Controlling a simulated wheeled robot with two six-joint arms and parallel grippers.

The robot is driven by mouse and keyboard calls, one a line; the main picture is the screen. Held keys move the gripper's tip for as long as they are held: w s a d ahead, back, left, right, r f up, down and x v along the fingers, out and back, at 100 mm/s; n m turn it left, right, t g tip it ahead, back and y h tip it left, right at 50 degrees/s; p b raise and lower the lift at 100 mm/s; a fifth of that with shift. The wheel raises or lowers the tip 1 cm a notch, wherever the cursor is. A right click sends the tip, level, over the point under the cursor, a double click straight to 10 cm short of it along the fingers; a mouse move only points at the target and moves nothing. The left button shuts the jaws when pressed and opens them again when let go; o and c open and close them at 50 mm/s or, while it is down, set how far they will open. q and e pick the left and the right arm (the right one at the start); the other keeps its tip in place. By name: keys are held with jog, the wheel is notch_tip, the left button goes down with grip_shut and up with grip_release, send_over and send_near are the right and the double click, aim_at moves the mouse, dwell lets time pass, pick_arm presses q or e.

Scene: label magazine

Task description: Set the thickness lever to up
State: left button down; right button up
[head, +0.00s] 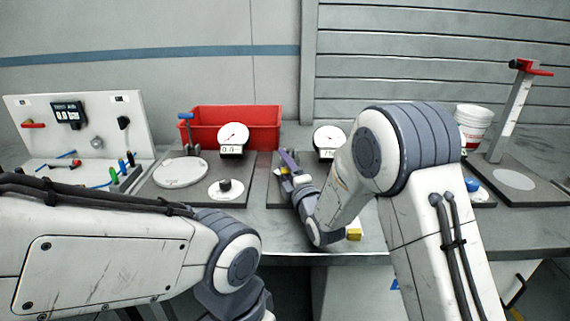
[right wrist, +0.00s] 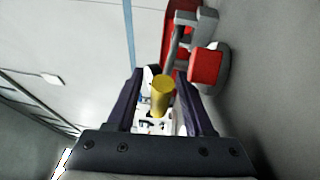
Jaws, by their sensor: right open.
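My right gripper (head: 287,160) is over the middle station, beside its dial gauge (head: 329,140). In the right wrist view the gripper (right wrist: 159,76) is open, its two dark fingers apart. A yellow cylindrical handle (right wrist: 163,92) shows between them, seen nearly end-on; it looks like the lever's grip. I cannot tell whether a finger touches it. In the head view only a bit of yellow (head: 285,171) shows by the fingers. The lever's arm and position are hidden by my gripper and wrist. My left gripper is out of view below the picture.
The left station has a blue-handled lever (head: 186,117), a white disc (head: 181,173) and a dial gauge (head: 233,139). A red bin (head: 262,122) stands behind. A yellow block (head: 354,234) is near the front edge. A red-topped post (head: 512,105) stands right. A red block (right wrist: 205,66) shows near the fingers.

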grip_shut()
dwell(1.4)
